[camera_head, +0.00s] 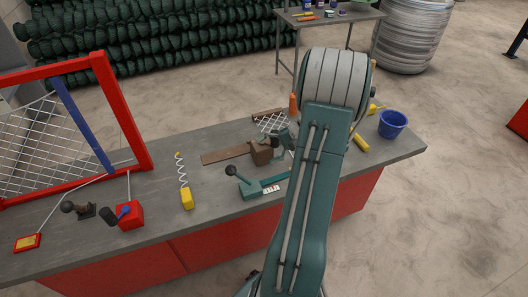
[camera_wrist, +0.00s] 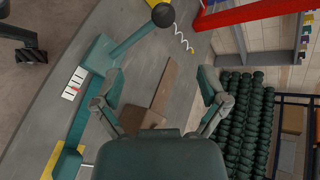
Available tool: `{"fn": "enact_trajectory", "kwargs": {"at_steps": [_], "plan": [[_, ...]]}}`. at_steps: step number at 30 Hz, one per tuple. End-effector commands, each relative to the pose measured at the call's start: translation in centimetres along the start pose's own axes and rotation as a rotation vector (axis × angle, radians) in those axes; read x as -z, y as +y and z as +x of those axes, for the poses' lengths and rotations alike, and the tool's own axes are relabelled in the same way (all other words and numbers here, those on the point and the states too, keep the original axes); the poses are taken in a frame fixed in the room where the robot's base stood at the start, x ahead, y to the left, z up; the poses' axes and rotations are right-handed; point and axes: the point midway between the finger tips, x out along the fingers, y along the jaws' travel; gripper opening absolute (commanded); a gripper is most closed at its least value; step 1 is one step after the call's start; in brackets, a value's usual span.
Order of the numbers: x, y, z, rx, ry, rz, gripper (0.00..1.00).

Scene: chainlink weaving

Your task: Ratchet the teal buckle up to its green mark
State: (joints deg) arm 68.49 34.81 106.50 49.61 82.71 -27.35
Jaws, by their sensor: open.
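The teal buckle (camera_head: 252,188) lies near the front edge of the grey bench, with a lever ending in a dark ball knob (camera_head: 231,171). It also shows in the wrist view (camera_wrist: 97,56), its knob (camera_wrist: 162,15) at the top. A white marked label (camera_head: 271,189) sits beside its teal strap (camera_head: 276,179). The label shows in the wrist view (camera_wrist: 73,83), but I cannot make out a green mark. My gripper (camera_wrist: 160,84) is open, its fingers spread over a brown strip. In the head view my gripper (camera_head: 283,141) is behind the buckle, partly hidden by my arm.
The brown strip (camera_head: 224,155) lies behind the buckle. A yellow block with a coiled wire (camera_head: 186,198) stands left of it. Farther left are a red box (camera_head: 130,214) and a red frame with mesh (camera_head: 146,150). A blue bucket (camera_head: 392,125) stands at the right end.

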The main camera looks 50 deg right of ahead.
Motion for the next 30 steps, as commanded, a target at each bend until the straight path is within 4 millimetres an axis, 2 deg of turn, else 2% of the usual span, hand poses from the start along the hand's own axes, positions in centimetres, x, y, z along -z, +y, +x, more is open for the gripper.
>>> {"fn": "enact_trajectory", "kwargs": {"at_steps": [1, 2, 3, 5, 6, 12, 16, 20, 23, 30], "plan": [[0.0, 0.1, 0.0, 0.003, -0.001, 0.009, 0.63], [0.0, 0.2, -0.1, 0.009, -0.002, 0.025, 0.50], [0.0, 0.5, -0.2, 0.022, -0.006, 0.062, 0.32], [0.0, 1.2, -0.5, 0.054, -0.017, 0.157, 0.05], [0.0, 1.8, -0.9, 0.084, -0.028, 0.243, 0.00], [-0.2, 5.0, -2.8, 0.256, -0.132, 0.737, 0.00], [-0.3, 6.3, -3.8, 0.331, -0.204, 0.956, 0.00], [-0.5, 6.7, -4.1, 0.359, -0.241, 1.049, 0.00], [-0.6, 6.5, -3.6, 0.361, -0.246, 1.060, 0.00], [-0.7, 4.9, 0.0, 0.356, -0.246, 1.058, 0.00]]}}
